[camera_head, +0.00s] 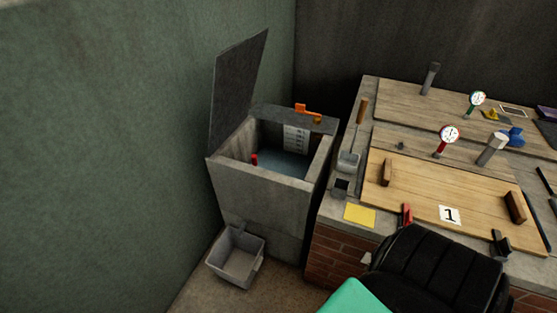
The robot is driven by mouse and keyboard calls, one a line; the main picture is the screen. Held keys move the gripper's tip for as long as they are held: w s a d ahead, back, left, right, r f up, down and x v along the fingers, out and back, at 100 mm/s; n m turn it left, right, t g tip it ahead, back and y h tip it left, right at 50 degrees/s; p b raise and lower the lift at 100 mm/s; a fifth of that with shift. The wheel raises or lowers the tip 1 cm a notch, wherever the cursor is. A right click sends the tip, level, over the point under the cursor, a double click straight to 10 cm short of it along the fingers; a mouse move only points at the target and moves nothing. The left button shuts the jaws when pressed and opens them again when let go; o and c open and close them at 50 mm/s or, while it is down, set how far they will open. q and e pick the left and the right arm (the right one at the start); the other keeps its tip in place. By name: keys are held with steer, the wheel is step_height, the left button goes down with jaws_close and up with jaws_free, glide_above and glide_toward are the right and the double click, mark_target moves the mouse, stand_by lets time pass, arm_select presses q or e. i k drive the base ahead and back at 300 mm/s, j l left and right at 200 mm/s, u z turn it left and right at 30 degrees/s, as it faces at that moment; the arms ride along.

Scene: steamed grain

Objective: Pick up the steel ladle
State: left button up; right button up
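The ladle appears to be the tool with a grey metal scoop (349,160) and a long brown wooden handle. It stands at the left end of the brick-built counter, with its handle leaning up toward the back. It is small in view, so the exact shape of its bowl is hard to tell. Neither of my grippers can be made out in this view, and nothing is touching the ladle.
An open grey bin (265,198) holding water stands left of the counter, its lid raised. A grey bucket (237,256) sits on the floor. A wooden lid marked 1 (420,196), a yellow pad (360,215) and a red gauge (449,133) are on the counter.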

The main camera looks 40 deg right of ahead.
mark_target(347, 162)
steer(key=z, duration=1.95)
steer(key=i+j+z, duration=0.1)
steer(key=j+z, duration=0.15)
steer(key=z, duration=0.2)
steer(key=i+j+z, duration=0.1)
steer(key=j+z, duration=0.25)
steer(key=z, duration=0.15)
steer(key=j+z, duration=0.3)
steer(key=z, duration=0.15)
